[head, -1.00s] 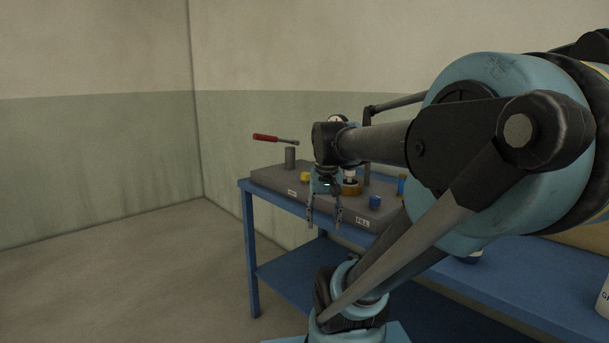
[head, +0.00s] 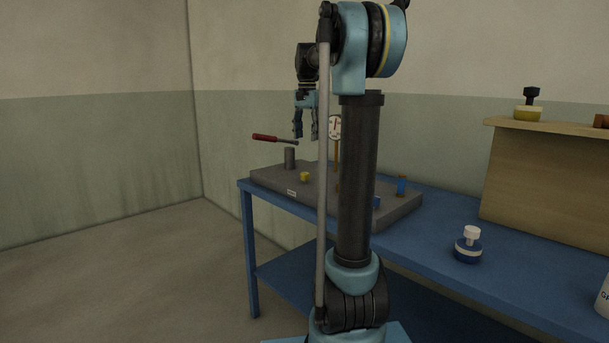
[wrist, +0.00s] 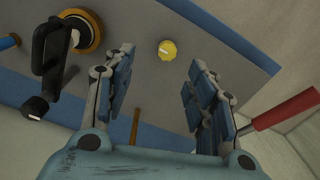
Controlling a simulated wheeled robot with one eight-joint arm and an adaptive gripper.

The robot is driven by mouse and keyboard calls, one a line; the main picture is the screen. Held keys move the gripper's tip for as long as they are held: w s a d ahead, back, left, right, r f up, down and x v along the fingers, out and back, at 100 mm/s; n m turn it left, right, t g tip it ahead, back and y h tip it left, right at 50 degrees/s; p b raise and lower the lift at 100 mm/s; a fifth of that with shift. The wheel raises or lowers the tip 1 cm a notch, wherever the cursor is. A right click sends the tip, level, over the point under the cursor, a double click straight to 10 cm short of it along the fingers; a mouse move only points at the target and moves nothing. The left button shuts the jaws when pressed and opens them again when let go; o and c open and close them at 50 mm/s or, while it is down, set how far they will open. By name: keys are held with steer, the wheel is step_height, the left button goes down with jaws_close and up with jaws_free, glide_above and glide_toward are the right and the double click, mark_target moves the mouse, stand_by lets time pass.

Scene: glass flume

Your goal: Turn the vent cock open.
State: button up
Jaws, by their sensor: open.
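A small yellow knob (head: 305,176), which looks like the vent cock, sits on a grey panel block (head: 268,181) on the blue bench. In the wrist view the yellow knob (wrist: 167,50) is round with a pale line on its face, and appears between and beyond my fingertips. My gripper (head: 306,137) is open, points down and hangs well above the block, apart from the knob. In the wrist view both fingers (wrist: 161,68) are spread with nothing between them. A small white label (head: 292,192) is near the knob; its text is too small to read.
A red-handled lever (head: 266,138) extends over a grey post (head: 290,158), near my right finger in the wrist view. A dial gauge (head: 334,127) stands on a brown stem. A brass ring with black handle (wrist: 88,28) is left. A blue-white bottle (head: 468,245) stands on the bench.

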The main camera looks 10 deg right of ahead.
steer(key=w, duration=0.3)
glide_toward(305, 176)
steer(key=shift+m, duration=0.4)
steer(key=f, duration=0.3)
steer(key=w+f, duration=0.1)
steer(key=f, duration=0.1)
steer(key=w+f, duration=0.1)
steer(key=f, duration=0.2)
steer(key=shift+w+d+f, duration=0.15)
steer(key=shift+d+f, duration=0.1)
steer(key=shift+f, duration=0.1)
